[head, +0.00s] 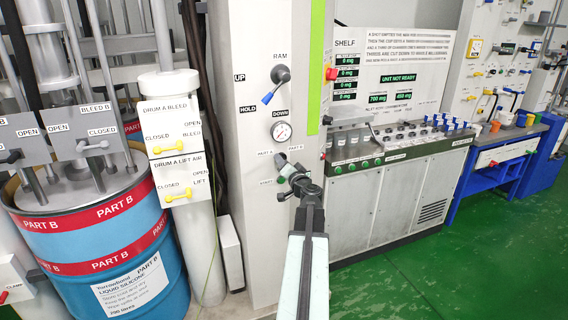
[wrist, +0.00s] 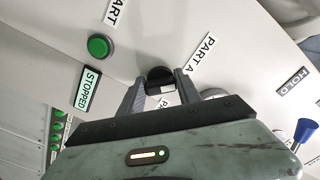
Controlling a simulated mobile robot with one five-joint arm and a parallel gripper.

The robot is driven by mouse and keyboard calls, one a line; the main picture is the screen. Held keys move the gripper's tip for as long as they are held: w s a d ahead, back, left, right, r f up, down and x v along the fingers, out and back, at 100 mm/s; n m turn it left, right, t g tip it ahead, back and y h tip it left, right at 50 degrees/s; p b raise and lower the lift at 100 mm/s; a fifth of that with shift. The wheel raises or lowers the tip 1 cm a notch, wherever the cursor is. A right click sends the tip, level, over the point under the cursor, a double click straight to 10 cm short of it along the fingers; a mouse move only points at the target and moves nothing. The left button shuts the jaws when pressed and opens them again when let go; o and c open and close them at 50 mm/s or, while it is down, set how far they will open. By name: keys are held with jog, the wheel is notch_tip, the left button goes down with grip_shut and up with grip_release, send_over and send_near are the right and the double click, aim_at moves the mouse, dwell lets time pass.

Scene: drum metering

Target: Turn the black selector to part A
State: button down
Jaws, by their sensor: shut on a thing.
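The black selector (wrist: 159,76) is between the two fingers of my gripper (wrist: 158,90) in the wrist view, and the fingers are shut on it. Its body is partly covered by the fingers, and I cannot tell which way it points. The PART A label (wrist: 203,51) is on the panel to its upper right. In the head view my gripper (head: 297,175) is at the grey panel, below the pressure gauge (head: 281,131), and largely hides the selector.
A green button (wrist: 99,46) and a STOPPED label (wrist: 87,88) sit close to the selector. The RAM lever (head: 274,87) with a blue handle is above the gauge. A blue PART B drum (head: 110,250) stands at left. Green floor (head: 430,285) is open at right.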

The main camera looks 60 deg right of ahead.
jog(key=shift+f, duration=0.1)
dwell(0.3)
jog(key=c, duration=0.8)
grip_release()
jog(key=shift+c, duration=0.2)
jog(key=shift+s, duration=0.1)
jog(key=v, duration=0.7)
jog(key=shift+s+a, duration=0.2)
jog(key=shift+s, duration=0.05)
